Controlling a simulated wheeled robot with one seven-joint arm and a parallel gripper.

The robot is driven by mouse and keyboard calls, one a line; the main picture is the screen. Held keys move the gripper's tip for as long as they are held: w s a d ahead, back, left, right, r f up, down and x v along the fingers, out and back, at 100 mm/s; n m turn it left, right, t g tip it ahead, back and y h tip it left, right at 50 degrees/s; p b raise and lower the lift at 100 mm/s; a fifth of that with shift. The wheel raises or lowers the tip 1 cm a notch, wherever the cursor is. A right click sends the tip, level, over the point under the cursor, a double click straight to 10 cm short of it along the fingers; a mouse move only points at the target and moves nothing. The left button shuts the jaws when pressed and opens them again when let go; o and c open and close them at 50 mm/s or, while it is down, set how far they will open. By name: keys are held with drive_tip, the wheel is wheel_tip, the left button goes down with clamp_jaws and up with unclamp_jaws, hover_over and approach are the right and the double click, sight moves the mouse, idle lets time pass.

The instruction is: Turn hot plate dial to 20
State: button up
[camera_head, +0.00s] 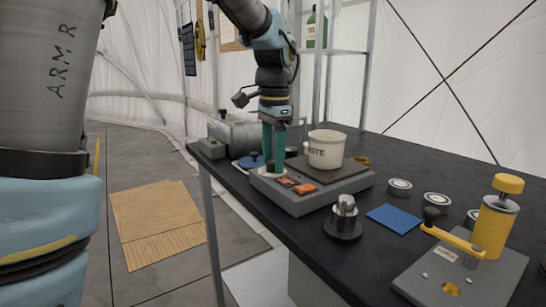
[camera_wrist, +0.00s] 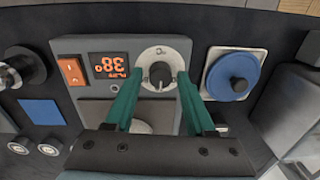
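The hot plate (camera_head: 330,197) is a grey box with a dark top at the near edge of the black bench. Its dial (camera_wrist: 158,72), a dark knob on a pale marked ring, shows in the wrist view; in the head view the fingers mostly hide it. My gripper (camera_wrist: 159,80) points down with its two green fingers apart, one on each side of the dial, with a gap to the knob. In the head view my gripper (camera_head: 273,168) is above the plate's left front corner. An orange display (camera_wrist: 109,65) shows upside-down digits, seemingly 38. Beside it is an orange switch (camera_wrist: 72,72).
A white pot marked WASTE (camera_head: 326,149) stands on the hot plate. A metal weight (camera_head: 344,217), blue pad (camera_head: 393,218), several small tins and a yellow press (camera_head: 490,235) occupy the bench right of the plate.

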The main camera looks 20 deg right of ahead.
clamp_jaws()
drive_tip(key=shift+r, duration=0.1)
idle(0.4)
drive_tip(key=shift+r+n+p, duration=0.1)
drive_tip(key=shift+n+p, duration=0.75)
drive_tip(key=shift+n, duration=0.15)
drive_tip(key=n+p, duration=0.2)
drive_tip(key=n, duration=0.1)
drive_tip(key=shift+n, duration=0.3)
drive_tip(key=n+p, duration=0.2)
drive_tip(key=n, duration=0.2)
drive_tip(key=shift+w+d, duration=0.1)
drive_tip(key=shift+n+p, duration=0.75)
drive_tip(key=shift+n, duration=0.35)
